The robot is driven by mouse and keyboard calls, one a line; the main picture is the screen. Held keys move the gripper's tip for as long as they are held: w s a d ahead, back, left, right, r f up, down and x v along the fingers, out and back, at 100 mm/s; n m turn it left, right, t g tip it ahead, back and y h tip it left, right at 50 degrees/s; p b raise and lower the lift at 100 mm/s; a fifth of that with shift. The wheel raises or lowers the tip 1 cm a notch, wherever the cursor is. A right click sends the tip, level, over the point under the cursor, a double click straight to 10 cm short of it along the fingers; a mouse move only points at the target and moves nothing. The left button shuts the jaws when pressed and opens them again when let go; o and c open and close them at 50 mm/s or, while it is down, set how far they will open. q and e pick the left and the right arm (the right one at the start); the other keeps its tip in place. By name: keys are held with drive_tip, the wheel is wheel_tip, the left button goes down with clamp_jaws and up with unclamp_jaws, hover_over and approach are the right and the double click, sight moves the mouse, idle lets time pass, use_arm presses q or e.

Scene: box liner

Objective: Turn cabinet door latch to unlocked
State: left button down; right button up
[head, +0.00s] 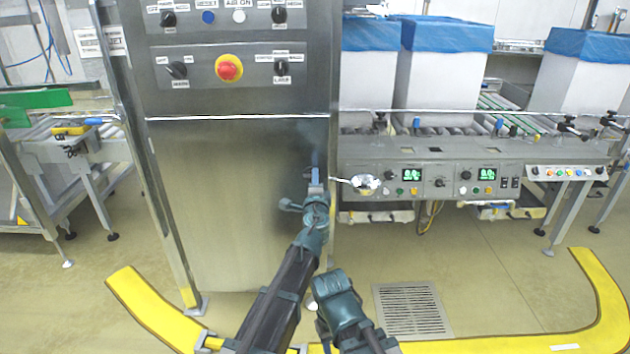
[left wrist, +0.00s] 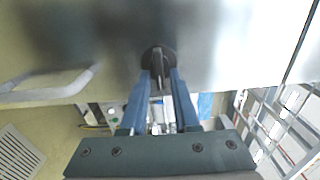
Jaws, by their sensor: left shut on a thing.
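The cabinet door (head: 240,200) is a plain steel panel below the control panel, and it looks closed. My left gripper (head: 315,178) is at the right side of this door, with its fingers pointing at the panel. In the left wrist view, the latch (left wrist: 158,62) is a dark round knob with a raised grip bar on the steel face. The fingers of my left gripper (left wrist: 159,82) are closed on this grip bar. In the head view the gripper hides the latch. A teal part of my right arm (head: 340,305) is low in the head view; its fingertips cannot be made out.
The control panel (head: 230,70) has dark knobs and a red emergency button (head: 229,68). A shiny metal piece (head: 364,184) sticks out right of the door. A conveyor (head: 430,155) carries blue-lined boxes. A floor grate (head: 412,310) and yellow floor barriers (head: 150,305) lie below.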

use_arm(q)
drive_tip(key=c, duration=0.9)
unclamp_jaws()
drive_tip(key=shift+s, duration=0.15)
